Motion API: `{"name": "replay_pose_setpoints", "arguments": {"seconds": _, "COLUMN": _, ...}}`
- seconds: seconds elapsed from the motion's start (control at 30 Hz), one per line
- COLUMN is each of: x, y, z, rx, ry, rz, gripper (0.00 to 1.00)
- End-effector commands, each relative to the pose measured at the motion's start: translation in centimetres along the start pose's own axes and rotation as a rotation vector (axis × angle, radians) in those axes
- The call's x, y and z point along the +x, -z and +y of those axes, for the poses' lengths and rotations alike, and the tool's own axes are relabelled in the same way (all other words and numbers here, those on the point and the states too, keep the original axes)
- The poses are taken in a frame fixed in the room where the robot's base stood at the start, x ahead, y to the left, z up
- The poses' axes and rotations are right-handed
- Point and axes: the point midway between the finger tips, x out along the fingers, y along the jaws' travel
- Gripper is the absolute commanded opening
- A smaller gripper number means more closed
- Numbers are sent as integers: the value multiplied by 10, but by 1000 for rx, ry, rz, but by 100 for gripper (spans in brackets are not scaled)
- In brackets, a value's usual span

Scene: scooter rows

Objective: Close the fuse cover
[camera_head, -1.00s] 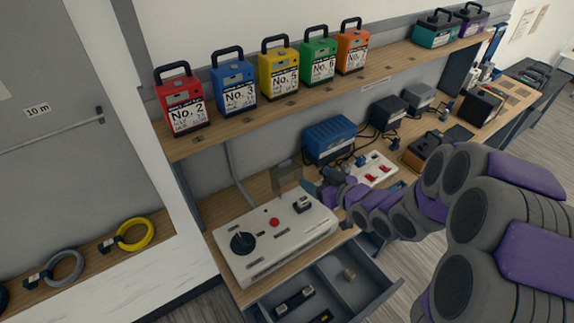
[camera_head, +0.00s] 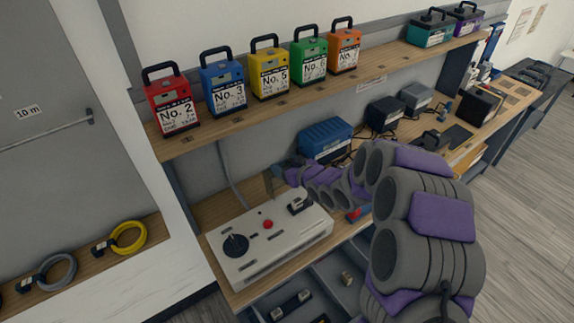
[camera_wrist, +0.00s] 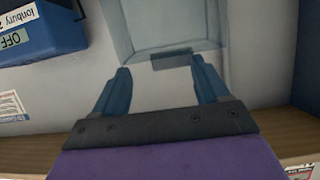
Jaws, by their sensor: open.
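The fuse cover (camera_wrist: 165,25) is a translucent, square-framed lid with a dark tab (camera_wrist: 171,61) on its near edge. In the wrist view it stands raised ahead of my open gripper (camera_wrist: 160,78), whose blue fingers lie to either side below the tab, apart from it. In the head view my gripper (camera_head: 284,172) is behind the white control box (camera_head: 262,258), and it and the arm largely hide the cover. A black fuse block (camera_head: 300,203) sits on top of the box, uncovered. The box also has a red button (camera_head: 267,224) and a black knob (camera_head: 236,245).
An open drawer (camera_head: 345,297) juts out below the bench. A blue case (camera_head: 325,138) stands behind my arm. A shelf (camera_head: 285,98) with coloured battery packs runs above.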

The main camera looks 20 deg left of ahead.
Motion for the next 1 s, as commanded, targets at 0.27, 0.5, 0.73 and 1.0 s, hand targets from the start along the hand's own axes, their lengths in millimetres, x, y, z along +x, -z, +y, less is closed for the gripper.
{"name": "replay_pose_setpoints", "arguments": {"seconds": 0.27, "x": 11, "y": 6, "z": -10, "rx": -14, "ry": 8, "rz": 7, "gripper": 57}}
{"name": "replay_pose_setpoints", "arguments": {"seconds": 0.5, "x": 15, "y": 9, "z": -12, "rx": -17, "ry": 5, "rz": 11, "gripper": 34}}
{"name": "replay_pose_setpoints", "arguments": {"seconds": 0.73, "x": 17, "y": 12, "z": -12, "rx": -18, "ry": 4, "rz": 16, "gripper": 12}}
{"name": "replay_pose_setpoints", "arguments": {"seconds": 1.0, "x": 22, "y": 9, "z": -13, "rx": -18, "ry": 5, "rz": 10, "gripper": 0}}
